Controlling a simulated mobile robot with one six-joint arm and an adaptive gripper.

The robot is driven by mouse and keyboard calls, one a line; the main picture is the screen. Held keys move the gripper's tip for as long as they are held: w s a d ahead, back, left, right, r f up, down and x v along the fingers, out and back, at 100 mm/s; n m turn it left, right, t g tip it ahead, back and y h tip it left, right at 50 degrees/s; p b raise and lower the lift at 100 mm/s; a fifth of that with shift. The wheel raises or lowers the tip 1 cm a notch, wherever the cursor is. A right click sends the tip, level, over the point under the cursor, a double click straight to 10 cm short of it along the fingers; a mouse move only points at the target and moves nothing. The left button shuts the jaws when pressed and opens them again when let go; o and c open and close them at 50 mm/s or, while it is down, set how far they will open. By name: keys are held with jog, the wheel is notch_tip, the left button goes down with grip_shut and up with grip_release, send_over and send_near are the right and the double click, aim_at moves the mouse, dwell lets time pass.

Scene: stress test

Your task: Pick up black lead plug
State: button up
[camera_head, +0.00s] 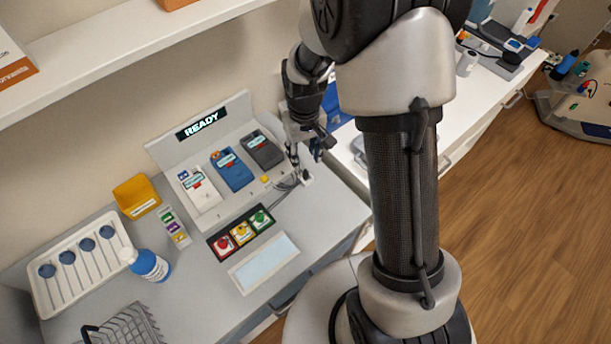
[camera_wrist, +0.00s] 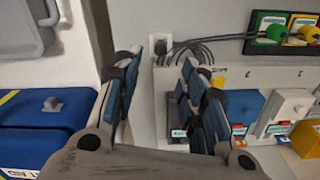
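A small black plug (camera_wrist: 160,47) sits in a white block (camera_wrist: 153,39) on the grey counter, at the upper middle of the wrist view. Thin black cables run from there toward the coloured leads. In the head view, the plug (camera_head: 306,174) is beside the right end of the device stand. My gripper (camera_wrist: 161,61) points down with its blue-padded fingers spread apart and nothing visible held between them. In the wrist view, the plug appears in the gap between the fingertips. In the head view, my gripper (camera_head: 307,155) is just above the plug; exact clearance cannot be told.
Devices stand on a white stand (camera_head: 224,215) with a READY display (camera_head: 202,124). A panel with red, yellow and green leads (camera_head: 241,232) lies in front. A blue first-aid box (camera_wrist: 45,120) is close left of my gripper in the wrist view. A shelf (camera_head: 120,50) overhangs the counter.

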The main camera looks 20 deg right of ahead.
aim_at(306, 172)
jog(key=f, duration=0.2)
jog(key=f+b, duration=0.1)
jog(key=f, duration=0.1)
jog(key=f+b, duration=0.1)
jog(key=f, duration=0.1)
jog(key=shift+s+f, duration=0.3)
jog(key=shift+f, duration=0.1)
jog(key=shift+c, duration=0.4)
grip_shut()
jog(key=shift+r, duration=0.15)
